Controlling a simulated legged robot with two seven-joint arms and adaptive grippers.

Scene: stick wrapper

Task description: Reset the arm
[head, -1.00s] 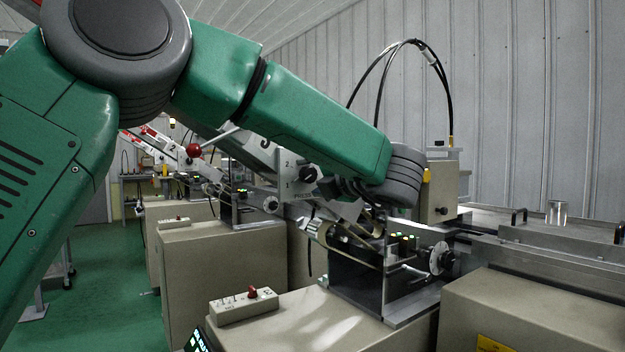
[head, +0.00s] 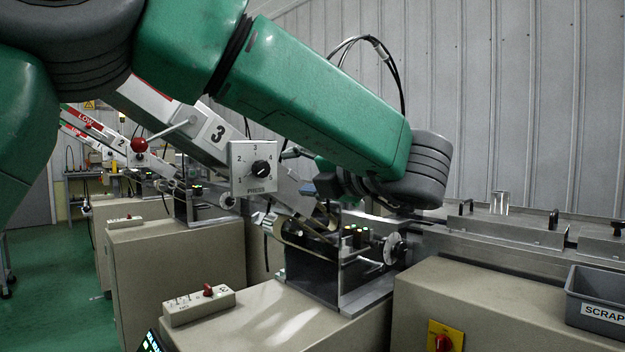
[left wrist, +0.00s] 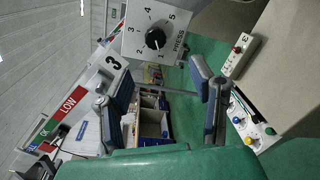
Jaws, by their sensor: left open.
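My left arm (head: 310,95) crosses the head view from the upper left, with its wrist (head: 425,170) above the machine at the centre. My left gripper (left wrist: 168,100) is open and empty in the left wrist view, its two fingers apart. In the head view it is partly hidden below the wrist. The sloping white chute marked 3 (head: 205,135) lies left of the gripper, with a red-ball lever (head: 138,145) on it. The PRESS dial box (head: 252,180) is in front of the chute; it also shows in the left wrist view (left wrist: 140,20). My right gripper is out of view.
A control box with a red switch (head: 200,305) sits on the beige cabinet (head: 270,330). A grey SCRAP bin (head: 590,285) is at the right. Metal covers (head: 490,228) run along the line. Similar machines stand at the left, beside green floor (head: 45,260).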

